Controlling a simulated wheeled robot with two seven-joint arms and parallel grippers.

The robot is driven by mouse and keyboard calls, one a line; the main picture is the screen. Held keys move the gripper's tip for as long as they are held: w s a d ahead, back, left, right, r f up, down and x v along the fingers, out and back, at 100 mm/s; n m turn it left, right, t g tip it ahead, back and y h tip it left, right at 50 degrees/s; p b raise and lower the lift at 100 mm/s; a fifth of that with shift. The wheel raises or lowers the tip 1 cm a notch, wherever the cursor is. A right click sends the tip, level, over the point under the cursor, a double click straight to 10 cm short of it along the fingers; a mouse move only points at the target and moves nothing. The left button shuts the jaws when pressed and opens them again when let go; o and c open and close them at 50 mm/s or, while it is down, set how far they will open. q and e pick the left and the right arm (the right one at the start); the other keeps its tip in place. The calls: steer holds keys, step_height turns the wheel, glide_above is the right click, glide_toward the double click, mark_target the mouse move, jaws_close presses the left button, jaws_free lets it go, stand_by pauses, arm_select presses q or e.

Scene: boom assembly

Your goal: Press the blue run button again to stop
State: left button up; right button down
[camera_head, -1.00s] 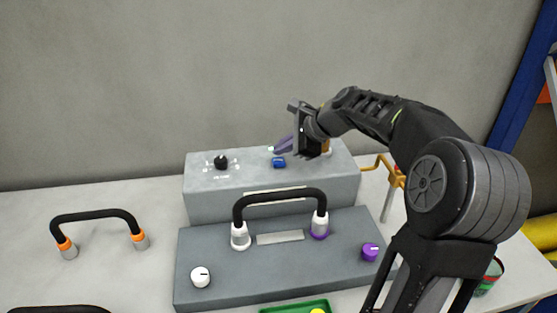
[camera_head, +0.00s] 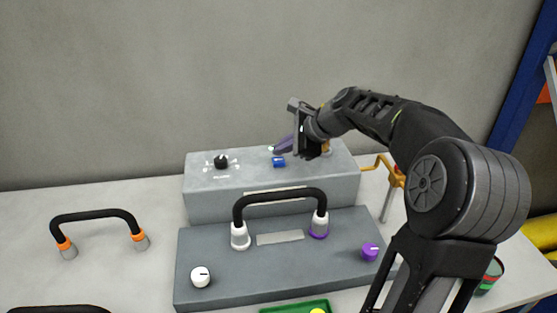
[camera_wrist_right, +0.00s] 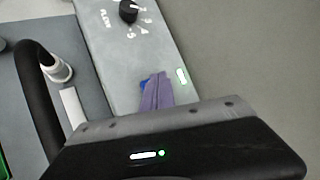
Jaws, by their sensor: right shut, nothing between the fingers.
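The blue run button (camera_head: 279,162) is on the top of the grey rear box (camera_head: 225,208). My right gripper (camera_head: 277,150) is shut and empty, its purple fingertips just behind and above the button in the head view. In the right wrist view the shut purple fingers (camera_wrist_right: 156,93) cover most of the blue button (camera_wrist_right: 144,84); only a blue edge shows beside them. I cannot tell whether the fingertips touch it. My left gripper is not in view.
A black dial (camera_head: 221,161) is on the same box. In front, a lower grey panel (camera_head: 255,284) carries a black handle (camera_head: 280,194), a white knob (camera_head: 200,277) and a purple knob (camera_head: 370,252). Another handle (camera_head: 95,215) stands on the left of the table.

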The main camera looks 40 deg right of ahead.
mark_target(282, 161)
steer(key=shift+f, duration=0.4)
steer(key=shift+f+b, duration=0.45)
steer(key=shift+f, duration=0.1)
stand_by(0.5)
steer(key=shift+r, duration=0.1)
steer(key=shift+r+p, duration=0.9)
steer(key=shift+p, duration=0.05)
steer(key=shift+r, duration=0.1)
step_height(282, 161, up, 5)
steer(key=p, duration=0.4)
steer(key=shift+p, duration=0.35)
stand_by(0.6)
